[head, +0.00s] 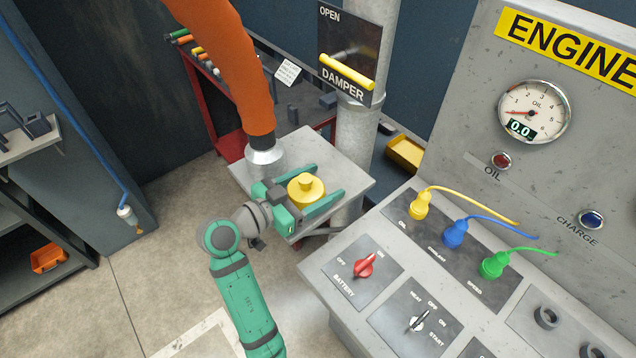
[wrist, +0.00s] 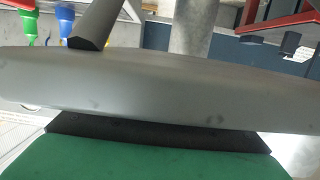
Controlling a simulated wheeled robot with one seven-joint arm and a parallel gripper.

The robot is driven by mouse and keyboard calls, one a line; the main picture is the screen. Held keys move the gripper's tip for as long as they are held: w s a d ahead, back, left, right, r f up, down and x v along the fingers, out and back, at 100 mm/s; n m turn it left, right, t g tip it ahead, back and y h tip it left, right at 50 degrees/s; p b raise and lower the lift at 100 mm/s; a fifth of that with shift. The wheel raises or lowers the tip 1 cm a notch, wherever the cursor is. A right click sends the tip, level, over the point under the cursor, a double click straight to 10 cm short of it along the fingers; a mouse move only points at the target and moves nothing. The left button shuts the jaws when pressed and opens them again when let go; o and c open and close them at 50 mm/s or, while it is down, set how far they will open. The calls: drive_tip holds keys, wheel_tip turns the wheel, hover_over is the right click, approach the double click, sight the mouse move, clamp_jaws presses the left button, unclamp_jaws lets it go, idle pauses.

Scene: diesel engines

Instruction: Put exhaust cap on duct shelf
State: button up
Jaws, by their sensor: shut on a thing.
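The yellow exhaust cap (head: 306,189), round with a knob on top, is upright between the green fingers of my gripper (head: 327,181) in the head view. My gripper is shut on it. The cap is over the front part of the grey duct shelf (head: 348,166), by the vertical duct. Whether its underside touches the shelf cannot be told. In the wrist view, a large grey curved surface (wrist: 150,88) fills the middle, close to the camera, and I cannot make out the cap there.
An orange hose (head: 235,70) comes down to a metal collar at the shelf's back left corner. The grey duct (head: 362,130) carries a damper plate. The engine console (head: 400,250) with coloured plugs (head: 454,233) is close on the right. Open floor lies left.

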sight(291, 199)
drive_tip(key=shift+f, duration=0.1)
drive_tip(key=o, duration=1)
drive_tip(key=shift+o, duration=0.2)
drive_tip(key=shift+a, duration=0.15)
drive_tip(key=v, duration=1.2)
drive_tip(key=shift+s, duration=0.1)
